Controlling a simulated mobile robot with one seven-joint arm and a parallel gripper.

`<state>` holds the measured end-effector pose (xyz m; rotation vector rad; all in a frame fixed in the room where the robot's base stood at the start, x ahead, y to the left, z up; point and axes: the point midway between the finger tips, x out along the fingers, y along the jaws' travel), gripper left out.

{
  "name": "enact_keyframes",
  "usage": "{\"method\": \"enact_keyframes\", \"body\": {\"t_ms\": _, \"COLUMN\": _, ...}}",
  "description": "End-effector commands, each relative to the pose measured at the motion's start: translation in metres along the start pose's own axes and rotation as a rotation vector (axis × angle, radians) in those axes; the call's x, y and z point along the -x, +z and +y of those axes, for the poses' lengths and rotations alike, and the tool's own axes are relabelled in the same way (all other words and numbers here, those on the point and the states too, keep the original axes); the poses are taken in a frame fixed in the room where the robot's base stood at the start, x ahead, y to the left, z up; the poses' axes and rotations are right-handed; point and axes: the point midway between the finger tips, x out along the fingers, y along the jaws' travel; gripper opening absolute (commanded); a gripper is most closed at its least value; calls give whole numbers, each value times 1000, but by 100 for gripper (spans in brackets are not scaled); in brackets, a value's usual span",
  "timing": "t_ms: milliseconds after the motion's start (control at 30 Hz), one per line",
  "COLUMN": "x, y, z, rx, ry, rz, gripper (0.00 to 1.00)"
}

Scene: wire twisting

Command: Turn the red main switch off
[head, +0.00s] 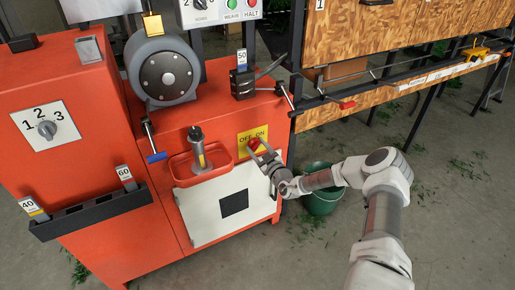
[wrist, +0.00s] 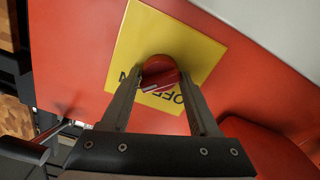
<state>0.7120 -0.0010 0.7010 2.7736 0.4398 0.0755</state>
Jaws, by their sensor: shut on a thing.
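The red main switch (head: 254,145) sits on a yellow plate (head: 246,149) marked OFF and ON, on the front of the orange machine. In the wrist view the switch knob (wrist: 160,72) is at the centre of the yellow plate (wrist: 201,48). My gripper (head: 261,149) reaches it from the lower right, and its two fingers (wrist: 160,86) are shut on the knob, one on each side. The fingers and knob cover part of the lettering, so I cannot tell which way the switch points.
A red tray (head: 180,170) with an upright tool (head: 199,147) is left of the switch. A white panel (head: 213,215) lies below. A green bucket (head: 321,203) stands on the floor behind my wrist. A wooden board rack (head: 400,40) is at the right.

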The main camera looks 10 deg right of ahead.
Motion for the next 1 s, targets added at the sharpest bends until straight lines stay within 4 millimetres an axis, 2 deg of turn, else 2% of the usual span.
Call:
{"method": "enact_keyframes", "body": {"t_ms": 33, "x": 0, "y": 0, "z": 0, "rx": 0, "ry": -1, "rz": -1, "gripper": 13}}
{"method": "enact_keyframes", "body": {"t_ms": 100, "x": 0, "y": 0, "z": 0, "rx": 0, "ry": -1, "rz": -1, "gripper": 6}}
{"method": "enact_keyframes", "body": {"t_ms": 467, "x": 0, "y": 0, "z": 0, "rx": 76, "ry": 0, "rz": -2, "gripper": 6}}
{"method": "enact_keyframes", "body": {"t_ms": 1000, "x": 0, "y": -1, "z": 0, "rx": 535, "ry": -1, "rz": -2, "gripper": 6}}
